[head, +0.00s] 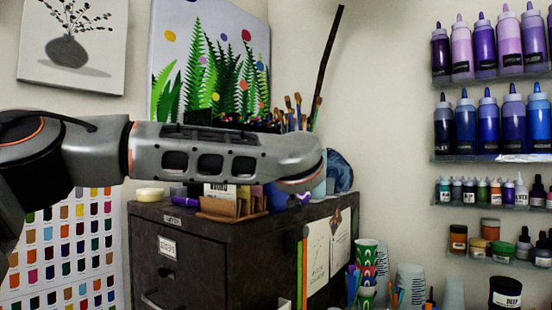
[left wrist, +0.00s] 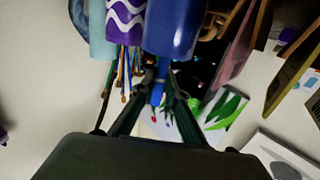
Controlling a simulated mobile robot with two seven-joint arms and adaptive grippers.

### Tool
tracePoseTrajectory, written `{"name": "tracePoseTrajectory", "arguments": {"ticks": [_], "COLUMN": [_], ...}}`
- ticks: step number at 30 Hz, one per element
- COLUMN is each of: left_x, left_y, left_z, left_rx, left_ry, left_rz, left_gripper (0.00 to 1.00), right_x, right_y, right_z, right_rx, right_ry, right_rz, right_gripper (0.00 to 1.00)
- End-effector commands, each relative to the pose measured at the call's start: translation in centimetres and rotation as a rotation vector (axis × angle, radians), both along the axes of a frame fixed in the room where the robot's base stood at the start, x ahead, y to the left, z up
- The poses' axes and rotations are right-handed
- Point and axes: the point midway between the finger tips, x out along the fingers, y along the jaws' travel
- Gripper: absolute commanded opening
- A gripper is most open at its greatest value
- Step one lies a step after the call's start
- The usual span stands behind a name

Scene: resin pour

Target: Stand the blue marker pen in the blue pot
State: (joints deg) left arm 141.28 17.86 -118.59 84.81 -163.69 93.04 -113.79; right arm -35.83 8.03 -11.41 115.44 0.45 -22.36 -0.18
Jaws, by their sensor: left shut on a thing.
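The blue marker pen (left wrist: 157,94) is between the fingers of my left gripper (left wrist: 160,88), which is shut on it. The left wrist view appears upside down. In it, the blue pot (left wrist: 172,24) is right at the pen's far end. I cannot tell whether that end is inside the pot or just in front of its rim. In the head view, my left forearm hides the gripper and the pen, and part of the blue pot (head: 274,198) shows below it. My right gripper is in neither view.
A purple wavy-patterned pot (left wrist: 125,20) and a light blue pot (left wrist: 100,32) with brushes stand beside the blue pot. Paint bottles line shelves (head: 490,158) at right.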

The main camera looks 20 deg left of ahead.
Motion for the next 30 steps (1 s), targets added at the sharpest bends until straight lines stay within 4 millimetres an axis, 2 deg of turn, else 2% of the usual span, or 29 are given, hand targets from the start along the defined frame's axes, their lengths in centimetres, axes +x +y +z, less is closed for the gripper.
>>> {"name": "tracePoseTrajectory", "arguments": {"ticks": [12, 13, 15, 25, 30], "left_x": [0.0, 0.0, 0.0, -0.1, -1.3], "left_y": [0.0, 0.0, 0.0, -0.1, -0.7], "left_z": [-0.3, -0.3, -0.3, -0.3, -0.1], "left_rx": [-0.001, -0.001, 0.000, 0.000, 0.002], "left_ry": [-0.001, -0.001, -0.001, 0.000, -0.002], "left_rz": [0.000, 0.000, 0.000, -0.001, -0.002], "left_gripper": [0.00, 0.18, 0.33, 0.33, 0.33], "right_x": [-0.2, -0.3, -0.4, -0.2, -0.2], "right_y": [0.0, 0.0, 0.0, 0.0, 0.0], "right_z": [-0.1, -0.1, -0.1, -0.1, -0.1], "right_rx": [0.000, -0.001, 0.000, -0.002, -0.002], "right_ry": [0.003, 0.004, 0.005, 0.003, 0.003], "right_rz": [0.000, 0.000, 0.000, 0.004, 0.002], "right_gripper": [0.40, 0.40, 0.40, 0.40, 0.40]}}
